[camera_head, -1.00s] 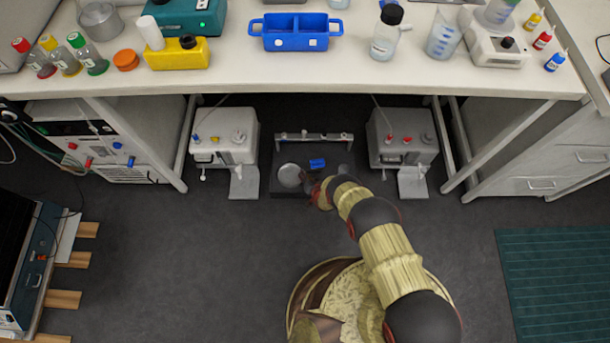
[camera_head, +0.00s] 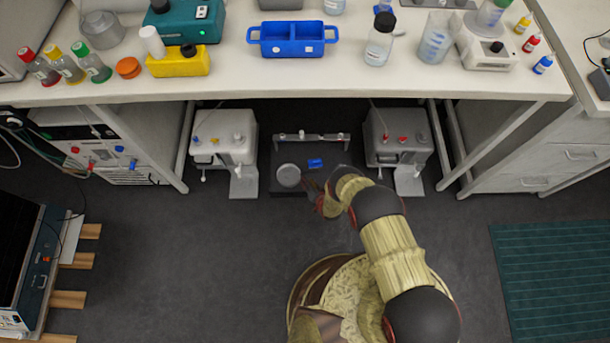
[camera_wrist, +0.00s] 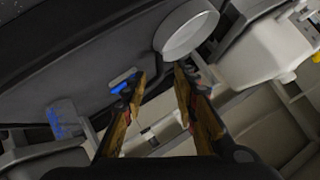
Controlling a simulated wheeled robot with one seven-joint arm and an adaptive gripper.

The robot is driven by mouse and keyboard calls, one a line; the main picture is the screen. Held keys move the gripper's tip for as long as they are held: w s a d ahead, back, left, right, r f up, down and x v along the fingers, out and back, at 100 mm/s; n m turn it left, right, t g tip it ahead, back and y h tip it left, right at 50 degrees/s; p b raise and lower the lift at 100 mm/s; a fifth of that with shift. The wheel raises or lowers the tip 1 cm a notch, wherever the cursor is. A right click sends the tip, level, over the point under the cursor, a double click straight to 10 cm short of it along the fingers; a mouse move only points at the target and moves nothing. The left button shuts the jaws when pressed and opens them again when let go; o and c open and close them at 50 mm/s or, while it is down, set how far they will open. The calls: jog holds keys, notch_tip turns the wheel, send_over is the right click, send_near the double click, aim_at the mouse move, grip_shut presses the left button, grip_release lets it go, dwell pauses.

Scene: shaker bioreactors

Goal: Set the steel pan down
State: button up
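The steel pan (camera_head: 288,176) is a round, shallow grey dish on a dark platform (camera_head: 305,188) on the floor under the bench. It also shows at the top of the wrist view (camera_wrist: 187,32). My gripper (camera_head: 318,196) is to the right of the pan and a little nearer to me. In the wrist view its two fingers (camera_wrist: 163,78) are spread, with a gap and nothing clearly held between them. The pan's rim is just beyond the fingertips and looks apart from them. A small blue part (camera_head: 315,163) is on the platform right of the pan.
White pump-like boxes stand left (camera_head: 224,140) and right (camera_head: 397,137) of the platform, each with a grey plate in front. A grey bar (camera_head: 311,137) runs along the platform's back. The bench top (camera_head: 330,78) overhangs. The floor in front is clear.

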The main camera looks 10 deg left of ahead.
jog(key=p+v, duration=0.1)
jog(key=v, duration=0.3)
jog(key=shift+s+d+r, duration=0.1)
dwell(0.5)
